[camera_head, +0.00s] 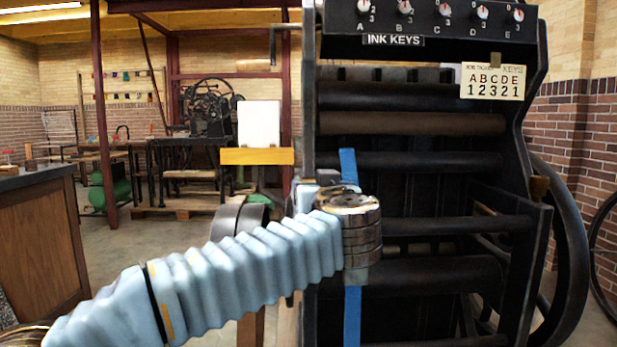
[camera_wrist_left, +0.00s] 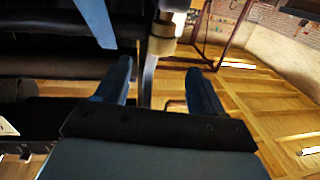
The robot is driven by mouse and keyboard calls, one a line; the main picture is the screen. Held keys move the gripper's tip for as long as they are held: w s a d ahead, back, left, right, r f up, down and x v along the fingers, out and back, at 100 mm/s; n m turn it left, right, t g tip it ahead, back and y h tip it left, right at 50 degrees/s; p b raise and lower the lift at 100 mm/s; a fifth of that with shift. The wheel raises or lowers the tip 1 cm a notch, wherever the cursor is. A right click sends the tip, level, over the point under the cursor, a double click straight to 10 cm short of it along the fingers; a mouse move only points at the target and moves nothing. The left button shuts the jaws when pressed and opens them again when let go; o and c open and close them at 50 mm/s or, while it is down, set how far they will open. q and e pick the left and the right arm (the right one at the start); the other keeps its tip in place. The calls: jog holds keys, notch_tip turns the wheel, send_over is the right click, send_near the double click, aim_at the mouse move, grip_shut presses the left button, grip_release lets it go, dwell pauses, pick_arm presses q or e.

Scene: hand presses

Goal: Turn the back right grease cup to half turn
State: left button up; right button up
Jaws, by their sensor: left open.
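No grease cup can be made out with certainty in the head view of the press (camera_head: 405,124). In the left wrist view, a small tan and brass-coloured cylinder (camera_wrist_left: 162,38) sits beside the metal frame edge, beyond my fingers; I cannot tell whether it is a grease cup. My left gripper (camera_wrist_left: 159,68) is open, its two blue fingers apart with nothing held between them. In the head view my left arm reaches to the press's left side, and its wrist hides the fingers. My right gripper is not in view.
Ink keys (camera_head: 442,12) with dials line the press top, above a key card (camera_head: 493,81). A blue strip (camera_head: 352,315) runs vertically on the press front. A yellow-orange board (camera_head: 257,156) stands left of the press. A wooden counter (camera_head: 40,240) is at far left; floor between is open.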

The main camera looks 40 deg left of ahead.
aim_at(309, 177)
pick_arm(q)
jog(key=p+x, duration=0.2)
jog(key=x, duration=0.7)
jog(key=shift+w+a+f, duration=0.1)
jog(key=shift+w+a, duration=0.35)
jog(key=shift+a, duration=0.05)
jog(key=c, duration=1)
jog(key=shift+o, duration=0.2)
jog(key=shift+d+f+m+t+h+b, duration=0.1)
jog(key=shift+f+m+t+h+b, duration=0.15)
jog(key=shift+m+t+h+b, duration=0.75)
jog(key=shift+r+b, duration=0.15)
jog(key=shift+b, duration=0.15)
jog(key=shift+r, duration=0.1)
